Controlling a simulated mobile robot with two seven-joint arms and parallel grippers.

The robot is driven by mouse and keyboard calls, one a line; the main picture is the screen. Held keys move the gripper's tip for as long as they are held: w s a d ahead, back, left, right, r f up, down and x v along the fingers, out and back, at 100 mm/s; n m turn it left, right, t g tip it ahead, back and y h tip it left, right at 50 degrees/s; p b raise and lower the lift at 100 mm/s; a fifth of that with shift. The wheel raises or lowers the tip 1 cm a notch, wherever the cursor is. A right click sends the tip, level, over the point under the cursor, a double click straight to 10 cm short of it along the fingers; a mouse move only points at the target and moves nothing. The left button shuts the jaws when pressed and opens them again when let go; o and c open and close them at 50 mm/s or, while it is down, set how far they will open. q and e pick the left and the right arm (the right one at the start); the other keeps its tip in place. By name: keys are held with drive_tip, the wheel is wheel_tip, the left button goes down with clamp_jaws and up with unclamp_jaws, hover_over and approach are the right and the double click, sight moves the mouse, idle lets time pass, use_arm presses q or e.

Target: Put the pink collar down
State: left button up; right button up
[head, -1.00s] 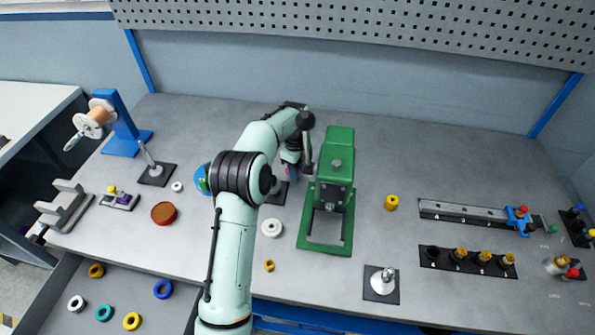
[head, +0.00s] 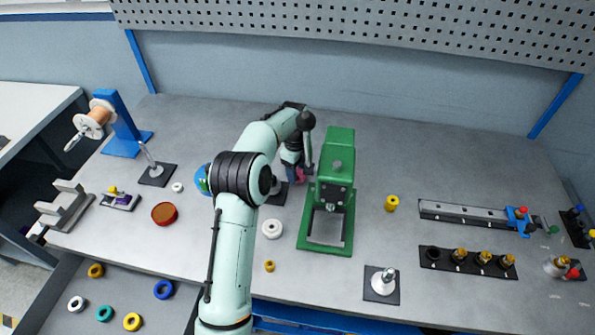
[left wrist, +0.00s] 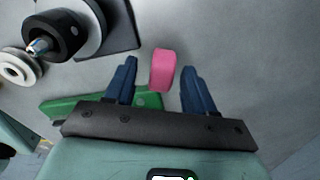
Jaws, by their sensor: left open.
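The pink collar (left wrist: 161,69) lies on the grey table in the left wrist view, between the two blue fingers of my left gripper (left wrist: 158,66). There is a gap on both sides of it, so the open fingers do not grip it. In the head view the pink collar (head: 300,175) shows as a small patch just left of the green press, beside my left gripper (head: 292,168), whose fingertips are mostly hidden. My right gripper is in neither view.
The green press (head: 348,215) stands close to the right of the gripper. A black plate (head: 276,194) is partly hidden by my arm; a white ring (head: 272,228) lies in front. A yellow piece (head: 391,203) stands farther right. The table behind the press is clear.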

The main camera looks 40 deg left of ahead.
use_arm(q)
wheel_tip(320, 180, up, 11)
drive_tip(key=shift+a+r+p, duration=0.15)
drive_tip(key=shift+a+p, duration=0.15)
drive_tip(key=shift+p, duration=0.15)
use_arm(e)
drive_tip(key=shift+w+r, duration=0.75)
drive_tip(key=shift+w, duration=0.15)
